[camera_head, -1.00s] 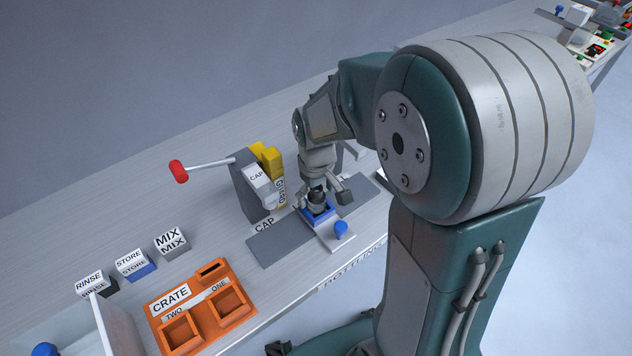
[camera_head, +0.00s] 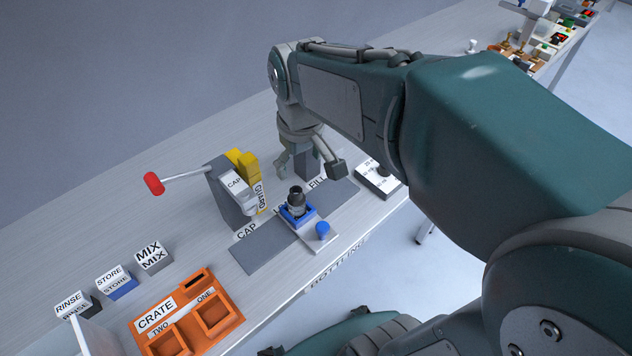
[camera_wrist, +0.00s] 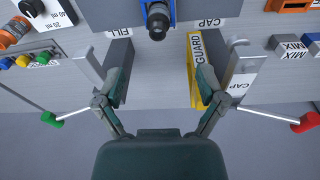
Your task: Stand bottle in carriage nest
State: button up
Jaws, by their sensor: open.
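The dark bottle (camera_head: 297,200) stands upright in the blue nest (camera_head: 288,217) on the white carriage (camera_head: 318,241). The bottle's lower end is hidden inside the nest walls. The wrist view shows the bottle's dark top (camera_wrist: 158,20) at the upper edge, with part of the blue nest (camera_wrist: 174,12) around it. My gripper (camera_head: 311,171) is open and empty, above and behind the bottle, apart from it. In the wrist view the spread fingers (camera_wrist: 161,85) have only bare bench between them.
The carriage sits on a grey track (camera_head: 262,254) between the CAP and FILL labels. The capping post (camera_head: 228,196) with a red-knobbed lever (camera_head: 153,184) and yellow guard (camera_head: 243,163) stands left of my gripper. An orange crate (camera_head: 228,327) lies at front left; labelled blocks (camera_head: 117,284) stand beyond it.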

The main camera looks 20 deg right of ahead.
jog(key=s+r+m+t, duration=0.2)
jog(key=s+t, duration=0.2)
jog(key=s, duration=0.6)
jog(key=shift+s+m, duration=0.25)
jog(key=shift+m, duration=0.05)
